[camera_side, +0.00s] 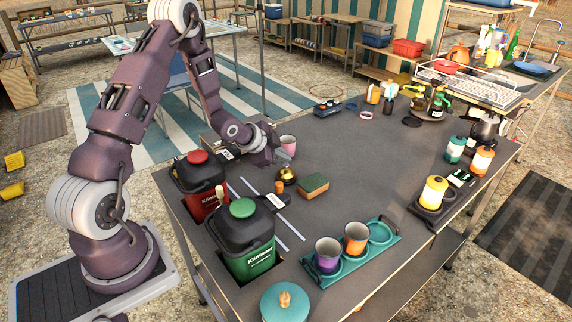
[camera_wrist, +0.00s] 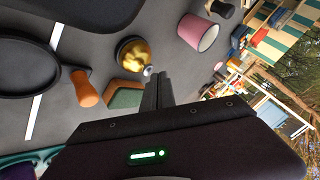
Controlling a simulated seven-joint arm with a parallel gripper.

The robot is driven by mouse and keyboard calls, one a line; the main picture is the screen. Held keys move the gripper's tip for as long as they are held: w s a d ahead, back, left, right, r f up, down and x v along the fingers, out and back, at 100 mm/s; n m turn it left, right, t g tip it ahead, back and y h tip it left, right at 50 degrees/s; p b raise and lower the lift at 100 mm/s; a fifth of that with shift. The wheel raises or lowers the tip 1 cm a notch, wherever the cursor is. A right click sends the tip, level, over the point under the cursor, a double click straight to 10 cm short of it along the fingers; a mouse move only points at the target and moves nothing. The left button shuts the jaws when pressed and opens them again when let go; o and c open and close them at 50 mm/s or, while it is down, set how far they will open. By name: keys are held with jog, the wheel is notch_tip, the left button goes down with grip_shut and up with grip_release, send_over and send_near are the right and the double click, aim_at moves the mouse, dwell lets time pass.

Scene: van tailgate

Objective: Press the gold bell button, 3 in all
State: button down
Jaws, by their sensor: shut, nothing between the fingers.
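The gold bell (camera_side: 287,175) stands on the dark grey table (camera_side: 345,150), between the green-lidded canister and the pink cup. In the wrist view the gold bell (camera_wrist: 134,55) shows its dome on a dark base, with a small silvery button (camera_wrist: 148,71) at its top. My gripper (camera_side: 279,163) is just above and behind the bell in the side view. In the wrist view the shut fingers (camera_wrist: 157,78) point close beside the button, with nothing between them. I cannot tell whether they touch it.
A green and orange sponge (camera_side: 314,184) lies right of the bell. A pink cup (camera_side: 288,145) stands behind it. The red-lidded canister (camera_side: 200,180) and green-lidded canister (camera_side: 243,235) stand at the left. A teal tray (camera_side: 340,268) holds two cups. The table's middle is clear.

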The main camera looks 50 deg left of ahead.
aim_at(283, 171)
jog(key=shift+f, duration=0.45)
dwell(0.3)
dwell(0.3)
jog(key=shift+r, duration=0.9)
jog(key=shift+r, duration=2.5)
jog(key=shift+r, duration=0.1)
notch_tip(283, 171, up, 4)
jog(key=shift+f, duration=0.15)
dwell(0.3)
